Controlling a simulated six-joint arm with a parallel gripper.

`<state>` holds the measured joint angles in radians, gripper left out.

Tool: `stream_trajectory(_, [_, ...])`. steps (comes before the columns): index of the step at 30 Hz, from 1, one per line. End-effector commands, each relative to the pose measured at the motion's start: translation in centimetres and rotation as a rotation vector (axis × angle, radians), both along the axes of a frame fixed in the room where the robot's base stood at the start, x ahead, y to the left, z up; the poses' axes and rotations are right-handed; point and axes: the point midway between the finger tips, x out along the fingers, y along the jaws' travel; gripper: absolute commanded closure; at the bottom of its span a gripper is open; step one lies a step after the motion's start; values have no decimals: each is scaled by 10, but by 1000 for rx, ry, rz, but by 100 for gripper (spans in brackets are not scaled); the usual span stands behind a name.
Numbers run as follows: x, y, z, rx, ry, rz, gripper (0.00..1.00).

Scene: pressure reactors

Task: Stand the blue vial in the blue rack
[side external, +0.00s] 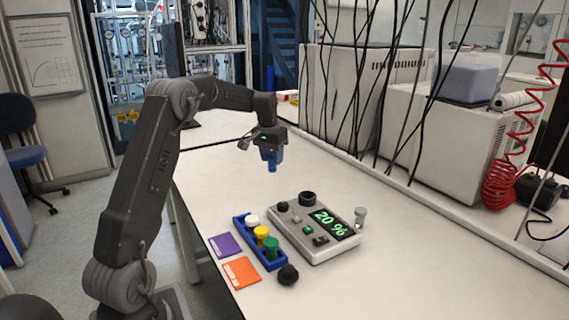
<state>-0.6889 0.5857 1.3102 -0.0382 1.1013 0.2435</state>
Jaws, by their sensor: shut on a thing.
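My gripper (270,152) is shut on the blue vial (272,166). It holds the vial upright in the air above the back part of the table, clear of the surface. The blue rack (249,249) lies on the table below and nearer the camera. A white-topped vial (252,219), a yellow vial (261,233) and a green vial (271,246) stand in a row in the rack. I cannot tell from here whether any slot is free.
A grey control box (318,247) reading 20 % stands right of the rack, with a grey vial (360,214) beside it. Purple (224,245) and orange (241,273) cards lie left of the rack. A black knob-like piece (288,274) is in front.

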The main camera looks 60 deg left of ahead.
Motion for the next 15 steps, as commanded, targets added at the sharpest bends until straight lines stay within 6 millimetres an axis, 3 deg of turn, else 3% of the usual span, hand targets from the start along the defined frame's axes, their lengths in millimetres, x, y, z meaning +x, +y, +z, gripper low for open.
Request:
stream_trajectory(5, [-19,1,-8,-5,11,150,86])
stream_trajectory(15, [-77,-14,-49,-5,19,750,86])
